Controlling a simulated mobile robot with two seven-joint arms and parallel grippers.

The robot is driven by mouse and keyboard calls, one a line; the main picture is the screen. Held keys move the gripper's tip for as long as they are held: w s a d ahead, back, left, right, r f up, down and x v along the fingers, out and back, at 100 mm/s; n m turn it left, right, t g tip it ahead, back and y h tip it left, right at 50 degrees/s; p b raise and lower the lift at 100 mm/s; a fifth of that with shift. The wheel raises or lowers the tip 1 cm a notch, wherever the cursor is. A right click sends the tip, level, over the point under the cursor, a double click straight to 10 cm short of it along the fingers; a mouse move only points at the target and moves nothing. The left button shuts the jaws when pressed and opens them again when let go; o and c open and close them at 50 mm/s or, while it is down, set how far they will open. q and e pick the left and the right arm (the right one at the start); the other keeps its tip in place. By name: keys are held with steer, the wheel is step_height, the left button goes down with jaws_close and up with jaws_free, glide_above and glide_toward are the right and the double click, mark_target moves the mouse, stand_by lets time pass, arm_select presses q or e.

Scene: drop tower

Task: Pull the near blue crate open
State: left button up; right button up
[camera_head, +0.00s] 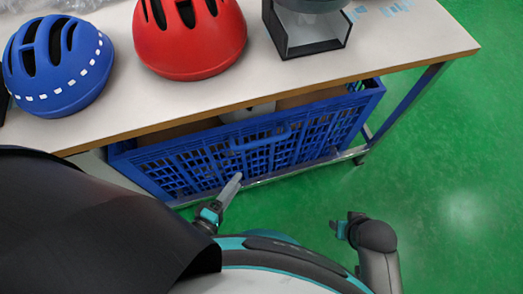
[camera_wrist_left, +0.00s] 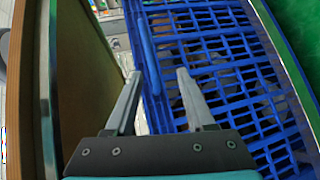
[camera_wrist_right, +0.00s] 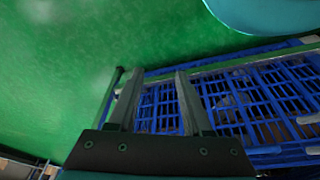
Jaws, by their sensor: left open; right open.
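The blue crate (camera_head: 372,92) with lattice walls sits under the table, its front facing me. Its handle bar (camera_head: 262,140) is on the upper front wall. My left gripper (camera_head: 234,184) is in front of the crate, a little below the handle's left end. In the left wrist view, the open fingers (camera_wrist_left: 158,76) show on either side of the blue handle bar (camera_wrist_left: 146,50); I cannot tell whether they touch it. My right gripper (camera_head: 342,226) is open and empty over the floor, apart from the crate. The right wrist view shows its fingers (camera_wrist_right: 158,76) before the lattice.
The table (camera_head: 400,46) overhangs the crate and carries a blue helmet (camera_head: 58,66), a red helmet (camera_head: 190,38) and a dark-framed stand (camera_head: 306,34). A table leg (camera_head: 408,102) stands right of the crate. The green floor (camera_head: 450,190) at the right is clear.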

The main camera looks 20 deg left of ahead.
mark_target(262, 141)
arm_select(q)
steer(key=shift+n+t, duration=0.6)
steer(key=shift+n, duration=0.3)
steer(key=shift+r+b+x, duration=0.15)
steer(key=shift+b+x, duration=0.85)
steer(key=shift+x, duration=1.65)
steer(key=shift+r+b+x, duration=0.15)
steer(key=shift+b+x, duration=0.85)
steer(key=shift+x, duration=1.65)
steer(key=shift+r+b+x, duration=0.15)
steer(key=shift+b+x, duration=0.85)
steer(key=shift+x, duration=1.6)
arm_select(e)
step_height(262, 141, up, 10)
steer(key=w+t, duration=0.2)
steer(key=shift+a, duration=0.25)
arm_select(q)
steer(key=shift+w, duration=0.1)
arm_select(e)
steer(key=shift+r, duration=0.1)
arm_select(q)
jaws_close()
